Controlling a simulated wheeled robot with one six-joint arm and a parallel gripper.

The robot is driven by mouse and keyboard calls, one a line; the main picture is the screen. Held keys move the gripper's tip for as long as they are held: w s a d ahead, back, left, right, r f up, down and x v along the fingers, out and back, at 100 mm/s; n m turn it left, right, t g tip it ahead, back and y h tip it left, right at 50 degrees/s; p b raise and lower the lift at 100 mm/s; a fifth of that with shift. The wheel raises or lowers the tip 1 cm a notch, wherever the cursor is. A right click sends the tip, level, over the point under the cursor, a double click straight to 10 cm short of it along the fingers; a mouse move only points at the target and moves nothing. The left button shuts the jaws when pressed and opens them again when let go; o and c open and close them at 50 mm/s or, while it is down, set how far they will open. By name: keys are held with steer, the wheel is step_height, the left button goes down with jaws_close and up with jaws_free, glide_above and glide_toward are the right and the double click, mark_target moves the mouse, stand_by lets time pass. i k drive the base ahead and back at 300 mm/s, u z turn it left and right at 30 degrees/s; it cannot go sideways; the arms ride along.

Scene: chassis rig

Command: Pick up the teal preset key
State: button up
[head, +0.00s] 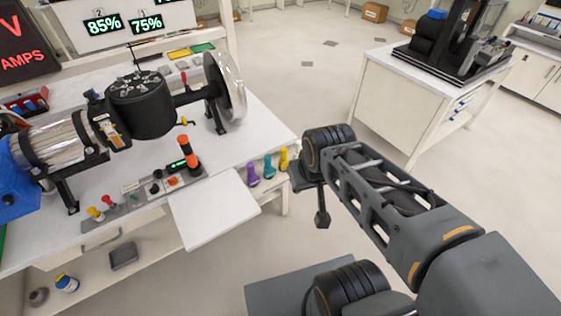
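The teal preset key (268,167) stands at the right edge of the workbench, between a purple key (251,175) and a yellow key (284,158). It looks upright, and no part of my arm covers it. My gripper (322,219) hangs at the end of my arm, right of the keys and apart from them, over the floor. It looks small and dark from here, and its fingers cannot be told apart. I see nothing held in it.
The workbench (215,212) carries a motor rig with a large metal disc (225,84) and a control strip with an orange-black lever (188,152). A white cabinet (400,110) with black equipment stands at the right. The floor between bench and cabinet is clear.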

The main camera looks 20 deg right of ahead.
mark_target(269, 173)
steer(key=u, duration=2.35)
steer(key=i, duration=1.4)
steer(key=z, duration=3.2)
